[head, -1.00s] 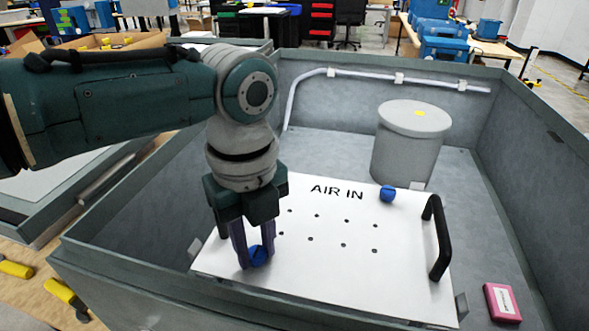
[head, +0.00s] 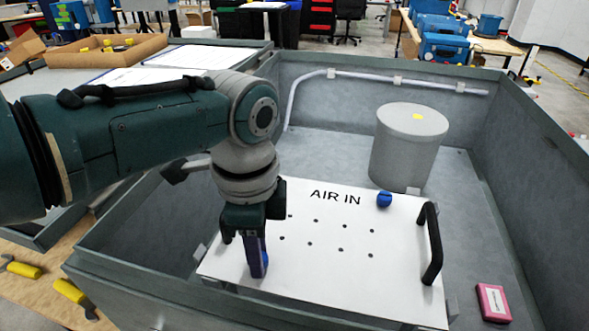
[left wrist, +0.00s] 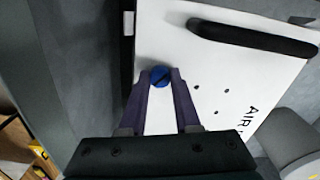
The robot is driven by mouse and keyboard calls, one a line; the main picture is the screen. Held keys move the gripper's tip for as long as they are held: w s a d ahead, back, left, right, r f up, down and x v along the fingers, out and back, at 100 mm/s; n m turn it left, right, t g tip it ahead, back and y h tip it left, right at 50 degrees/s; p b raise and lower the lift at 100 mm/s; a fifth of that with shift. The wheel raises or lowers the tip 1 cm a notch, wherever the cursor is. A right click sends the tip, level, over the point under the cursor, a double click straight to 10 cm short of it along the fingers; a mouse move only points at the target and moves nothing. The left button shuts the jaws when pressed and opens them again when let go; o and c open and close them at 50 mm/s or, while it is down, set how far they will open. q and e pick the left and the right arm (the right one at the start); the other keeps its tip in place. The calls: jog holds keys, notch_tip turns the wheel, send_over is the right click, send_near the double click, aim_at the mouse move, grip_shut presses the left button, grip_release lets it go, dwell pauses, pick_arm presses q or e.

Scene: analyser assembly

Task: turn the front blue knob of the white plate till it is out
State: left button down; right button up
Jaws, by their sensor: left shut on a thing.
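The white plate (head: 330,262) marked "AIR IN" lies in the grey box, with a black handle at its right end; it also shows in the left wrist view (left wrist: 215,75). The front blue knob sits near the plate's front left part and shows between my fingertips in the left wrist view (left wrist: 159,77). My left gripper (head: 258,270) points down and is shut on this knob, which its fingers mostly hide in the head view. A second blue knob (head: 384,199) sits at the plate's back edge. My right gripper is not in view.
A grey cylinder (head: 408,150) with a yellow spot stands behind the plate. A pink box (head: 493,302) lies to the right. The box walls (head: 540,165) rise around, and a pale pipe (head: 350,75) runs along the back wall. The floor right of the plate is mostly clear.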

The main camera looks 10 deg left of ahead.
pick_arm(q)
jog(key=n+p, duration=0.1)
jog(key=n, duration=0.4)
jog(key=shift+f+n, duration=0.1)
jog(key=shift+n, duration=0.2)
jog(key=n, duration=0.5)
jog(key=shift+p, duration=0.35)
jog(key=n, duration=0.5)
jog(key=shift+n, duration=0.4)
jog(key=n, duration=0.5)
jog(key=shift+n+p, duration=0.3)
jog(key=n, duration=1)
jog(key=shift+n, duration=0.4)
jog(key=n, duration=0.5)
jog(key=n+b, duration=0.1)
jog(key=n, duration=0.4)
jog(key=shift+n, duration=0.4)
